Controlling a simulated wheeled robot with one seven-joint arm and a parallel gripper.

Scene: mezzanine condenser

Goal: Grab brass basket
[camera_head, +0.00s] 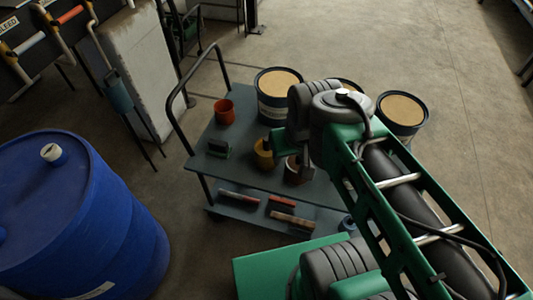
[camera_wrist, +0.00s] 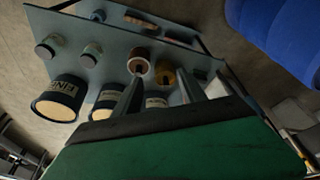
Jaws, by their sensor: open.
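The brass basket (camera_head: 265,153) is a small yellow-brown cup-shaped container standing on the top deck of a grey-blue cart (camera_head: 238,170). In the wrist view the basket (camera_wrist: 166,80) shows between and beyond the two fingers of my gripper (camera_wrist: 160,82). My gripper is open and nothing is held in it. In the head view my arm reaches over the cart from the right, its end close to the basket and partly covering the area beside it. I cannot tell whether a finger touches the basket.
A brown cup (camera_head: 297,171) stands close beside the basket, and a red cup (camera_head: 223,112) stands farther back. Labelled buckets (camera_head: 278,84) line the cart's far side. Tools (camera_head: 291,219) lie on the lower shelf. A blue drum (camera_head: 70,215) stands left. The cart's black handle (camera_head: 178,112) rises left.

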